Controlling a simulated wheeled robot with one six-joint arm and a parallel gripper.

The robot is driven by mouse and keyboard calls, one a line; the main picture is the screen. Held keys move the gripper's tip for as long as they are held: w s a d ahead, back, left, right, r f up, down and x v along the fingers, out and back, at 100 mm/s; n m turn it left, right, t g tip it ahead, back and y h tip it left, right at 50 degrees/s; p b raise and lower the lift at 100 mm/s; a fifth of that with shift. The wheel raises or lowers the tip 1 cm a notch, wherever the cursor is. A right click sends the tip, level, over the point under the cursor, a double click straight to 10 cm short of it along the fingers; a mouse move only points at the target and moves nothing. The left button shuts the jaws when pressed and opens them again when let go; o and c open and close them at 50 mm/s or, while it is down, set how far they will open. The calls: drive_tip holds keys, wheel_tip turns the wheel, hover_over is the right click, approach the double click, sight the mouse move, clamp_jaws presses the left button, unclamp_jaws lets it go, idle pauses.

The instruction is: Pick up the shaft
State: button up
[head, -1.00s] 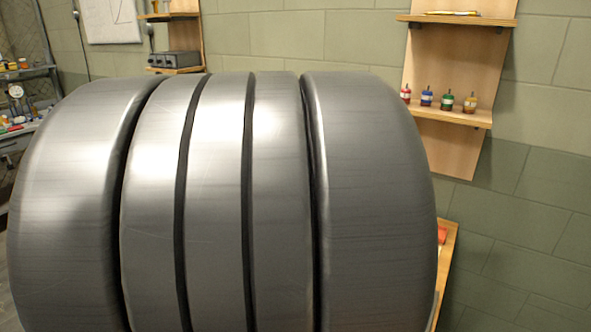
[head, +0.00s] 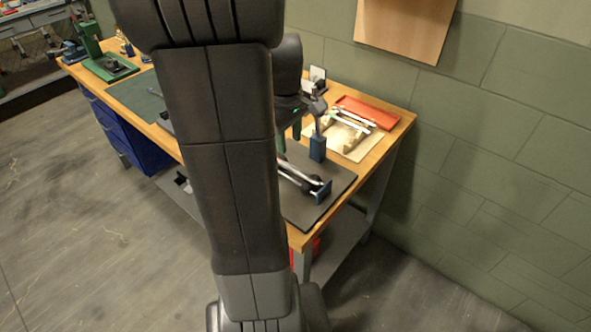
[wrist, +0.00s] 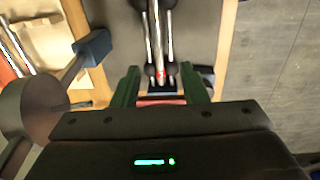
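A slim silver rod that looks like the shaft (head: 351,119) lies across tan blocks on brown paper at the bench's right end. It also shows at the upper left of the wrist view (wrist: 16,46). My gripper (head: 289,139) is left of it in the head view, partly hidden by my arm. In the wrist view my gripper (wrist: 161,88) has its green fingers spread apart. The near end of a silver-railed fixture (wrist: 155,40) shows between and beyond them; I cannot tell the gap in height. No held object is visible.
The fixture stands on a dark mat (head: 303,217) near the bench's front edge, with a blue end plate (head: 321,191). A red tray (head: 367,110) lies behind the rod. The wall is close at right.

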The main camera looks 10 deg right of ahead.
sight(293, 168)
drive_tip(key=f, duration=0.6)
drive_tip(key=d+f, duration=0.1)
drive_tip(key=f, duration=0.2)
drive_tip(key=shift+w, duration=0.1)
clamp_jaws()
